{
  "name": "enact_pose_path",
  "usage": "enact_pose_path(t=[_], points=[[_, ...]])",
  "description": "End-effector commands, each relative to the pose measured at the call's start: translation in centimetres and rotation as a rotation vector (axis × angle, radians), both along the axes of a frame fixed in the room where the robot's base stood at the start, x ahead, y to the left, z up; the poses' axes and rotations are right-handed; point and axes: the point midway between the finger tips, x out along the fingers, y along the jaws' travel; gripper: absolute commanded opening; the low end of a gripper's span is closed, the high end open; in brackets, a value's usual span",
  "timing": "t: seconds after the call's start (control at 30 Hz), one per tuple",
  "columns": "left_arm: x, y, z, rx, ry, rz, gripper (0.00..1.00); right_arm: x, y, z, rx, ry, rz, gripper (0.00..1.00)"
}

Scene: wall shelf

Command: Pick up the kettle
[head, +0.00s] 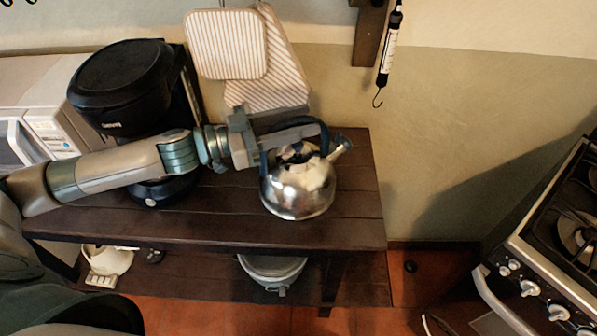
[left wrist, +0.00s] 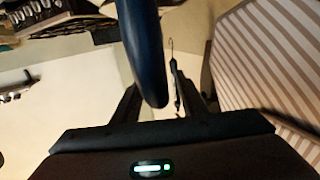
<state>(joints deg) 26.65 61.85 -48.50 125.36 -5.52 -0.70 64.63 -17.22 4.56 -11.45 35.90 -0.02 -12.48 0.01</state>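The kettle (head: 297,192) is shiny metal with a dark blue arched handle and a short spout pointing up to the right. It stands upright on the dark wooden shelf (head: 225,225). My left gripper (head: 297,135) reaches in from the left at the height of the handle, above the kettle's lid. In the left wrist view the handle (left wrist: 146,50) runs between the two open fingers (left wrist: 158,100). A gap shows between the handle and the right finger. The fingers partly hide the kettle's top in the head view. My right gripper is not in view.
A black appliance (head: 122,90) stands left of the kettle, close to my left arm, with a white microwave (head: 50,105) beyond it. Striped potholders (head: 228,45) and a hanging scale (head: 389,45) are on the wall behind. A stove (head: 560,230) stands at right. The shelf's right end is clear.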

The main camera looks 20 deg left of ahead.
Motion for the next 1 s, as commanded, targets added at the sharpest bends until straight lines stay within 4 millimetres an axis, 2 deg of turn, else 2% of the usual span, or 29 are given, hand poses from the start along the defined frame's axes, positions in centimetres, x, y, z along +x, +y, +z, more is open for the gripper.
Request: enact_pose_path(t=[0.07,0.23,1.0], points=[[-0.01,0.01,0.00,0.000,0.000,0.000,0.39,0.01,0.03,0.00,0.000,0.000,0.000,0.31],[-0.01,0.01,0.00,0.000,0.000,0.000,0.01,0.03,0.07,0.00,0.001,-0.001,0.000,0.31],[0.00,0.02,0.00,0.000,0.000,0.000,0.00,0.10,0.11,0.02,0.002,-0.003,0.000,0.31]])
